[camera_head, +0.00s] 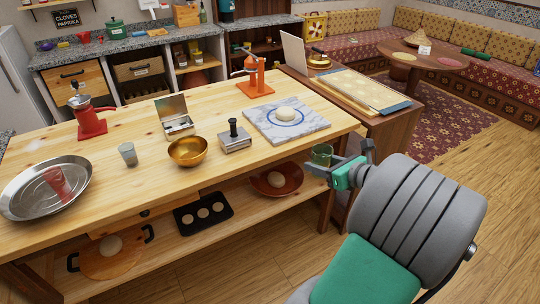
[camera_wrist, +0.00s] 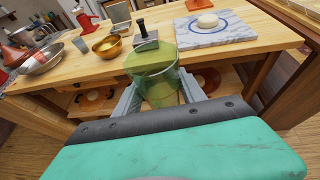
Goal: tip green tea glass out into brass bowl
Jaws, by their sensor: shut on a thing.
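My gripper (camera_head: 346,165) is shut on the green tea glass (camera_head: 321,155), a see-through green tumbler, beyond the table's front right edge. The glass also shows between the fingers in the wrist view (camera_wrist: 155,80), about upright; I cannot see any contents clearly. The brass bowl (camera_head: 188,152) stands on the wooden table, left of the glass and apart from it. It also shows in the wrist view (camera_wrist: 107,46), at the upper left.
On the table (camera_head: 290,165), a metal box (camera_head: 235,140) with a black knob stands just right of the bowl. A clear glass (camera_head: 128,154) stands left of it. A marble board (camera_head: 290,123) with dough lies at the right. A large metal tray (camera_head: 20,192) holds a red glass.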

